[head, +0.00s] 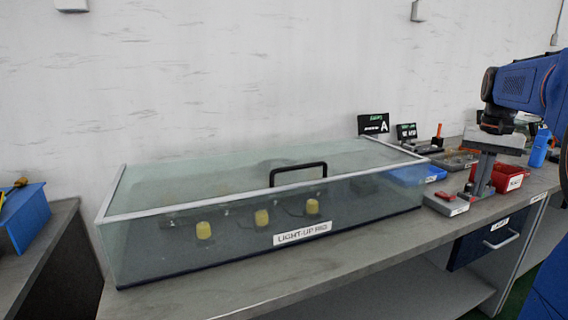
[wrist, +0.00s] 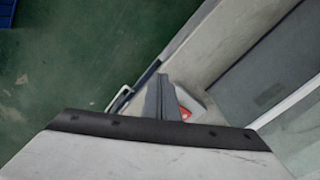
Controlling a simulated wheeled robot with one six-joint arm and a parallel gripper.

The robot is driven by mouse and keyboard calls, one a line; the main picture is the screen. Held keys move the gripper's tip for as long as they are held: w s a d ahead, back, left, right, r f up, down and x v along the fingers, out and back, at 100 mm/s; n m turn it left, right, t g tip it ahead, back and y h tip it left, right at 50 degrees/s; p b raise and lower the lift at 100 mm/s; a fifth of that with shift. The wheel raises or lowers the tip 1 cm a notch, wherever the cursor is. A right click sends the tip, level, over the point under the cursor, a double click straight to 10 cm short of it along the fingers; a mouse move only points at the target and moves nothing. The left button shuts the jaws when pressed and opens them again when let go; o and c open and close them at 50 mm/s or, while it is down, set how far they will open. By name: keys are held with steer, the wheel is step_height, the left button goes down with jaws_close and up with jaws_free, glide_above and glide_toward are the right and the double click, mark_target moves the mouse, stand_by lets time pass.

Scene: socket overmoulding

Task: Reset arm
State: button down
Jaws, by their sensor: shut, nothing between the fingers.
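My gripper (head: 480,188) is at the right of the head view, pointing down on the end of my blue arm. Its grey fingers are shut with nothing between them. They appear in front of the bench's right part, near a grey box with a red top (head: 446,203); whether they touch anything is unclear. In the wrist view my gripper (wrist: 163,82) shows as dark grey fingers close together. A red spot on a pale box (wrist: 185,113) is partly hidden beside them.
A glass case labelled "LIGHT-UP RIG" (head: 300,232) with a black handle (head: 298,170) fills the bench's middle. A red bin (head: 508,177), a blue tray (head: 410,175) and small signs (head: 374,124) crowd the right side. A drawer (head: 490,240) is below. The bench's front strip (head: 350,258) is clear.

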steer(key=s+a+f+n+t, duration=0.15)
steer(key=s+a, duration=0.35)
steer(key=a, duration=0.5)
steer(key=s+a+f+n+t, duration=0.3)
steer(key=s+a+f+n, duration=0.3)
steer(key=s+a+f, duration=1)
steer(key=shift+s+a+f, duration=0.2)
steer(key=shift+s+f, duration=0.1)
steer(key=shift+s, duration=0.5)
